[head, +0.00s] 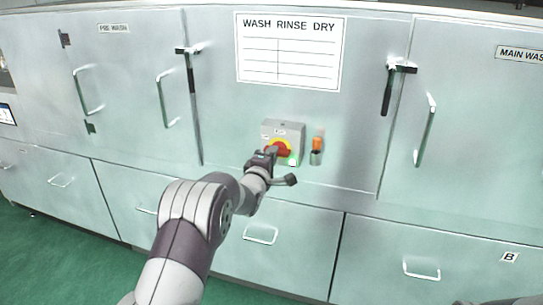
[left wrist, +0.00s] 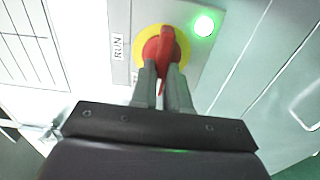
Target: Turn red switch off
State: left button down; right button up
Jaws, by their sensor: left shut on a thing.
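The red switch (head: 279,149) sits on a yellow disc on a grey box (head: 270,129) fixed to the machine front. It shows close up in the left wrist view (left wrist: 166,44), its handle running up and down in that picture, with the RUN label (left wrist: 118,47) to its left. A green lamp (left wrist: 203,26) on the box is lit; it also shows in the head view (head: 293,162). My left gripper (head: 271,152) is shut on the switch handle, its two fingers (left wrist: 164,75) on either side. My right gripper is not in view.
An orange-topped beacon (head: 318,144) stands in a holder right of the box. Door handles (head: 425,130) and black latches (head: 387,90) stick out on both sides. Drawers with handles (head: 261,236) lie below. A WASH RINSE DRY sign (head: 290,50) hangs above. Green floor (head: 40,260) is clear at lower left.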

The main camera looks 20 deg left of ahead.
pick_arm(q)
jog(key=shift+f, duration=0.1)
dwell(0.5)
jog(key=c, duration=1.1)
grip_release()
jog(key=s, duration=1.2)
jog(key=shift+s+a, duration=0.2)
jog(key=shift+s, duration=0.15)
